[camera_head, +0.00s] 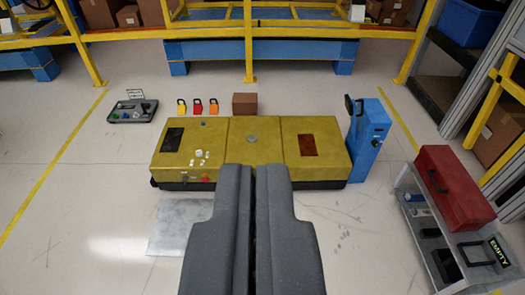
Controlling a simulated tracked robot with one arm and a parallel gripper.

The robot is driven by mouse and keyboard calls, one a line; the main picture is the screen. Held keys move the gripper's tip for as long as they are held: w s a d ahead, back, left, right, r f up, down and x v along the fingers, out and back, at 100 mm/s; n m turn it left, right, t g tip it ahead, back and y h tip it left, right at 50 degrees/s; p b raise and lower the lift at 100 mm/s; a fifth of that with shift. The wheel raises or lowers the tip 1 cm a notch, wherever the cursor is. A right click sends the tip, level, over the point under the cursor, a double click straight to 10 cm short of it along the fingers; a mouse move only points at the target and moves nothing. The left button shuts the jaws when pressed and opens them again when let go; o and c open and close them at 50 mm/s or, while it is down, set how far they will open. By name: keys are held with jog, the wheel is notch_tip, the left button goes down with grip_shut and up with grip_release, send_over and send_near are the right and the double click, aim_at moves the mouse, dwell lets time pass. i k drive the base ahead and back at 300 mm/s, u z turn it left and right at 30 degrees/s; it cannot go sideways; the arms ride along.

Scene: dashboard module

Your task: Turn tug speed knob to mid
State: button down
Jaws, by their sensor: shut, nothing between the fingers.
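My gripper (253,170) points away over the floor at the bottom middle, its two dark grey fingers together with only a thin dark line between them. It holds nothing. Past the fingertips lies a low yellow tug (235,130) with a dark lower edge. Its left part has a black panel (172,139), small white controls (200,158) and a red control (205,179) near the front edge. A grey control box (132,111) with small knobs and a lever stands on the floor at the left. I cannot tell which control is the speed knob or its setting. The fingers hide part of the tug's front side.
A blue post with a black handle (367,140) stands at the tug's right end. A red toolbox (452,187) sits on a grey cart at the right. Small coloured tags, a brown box (245,103) and yellow railing are behind. The left floor is clear around a metal plate (178,226).

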aim_at(199, 153)
jog(key=z, duration=0.05)
jog(key=i, duration=1)
jog(key=u, duration=0.05)
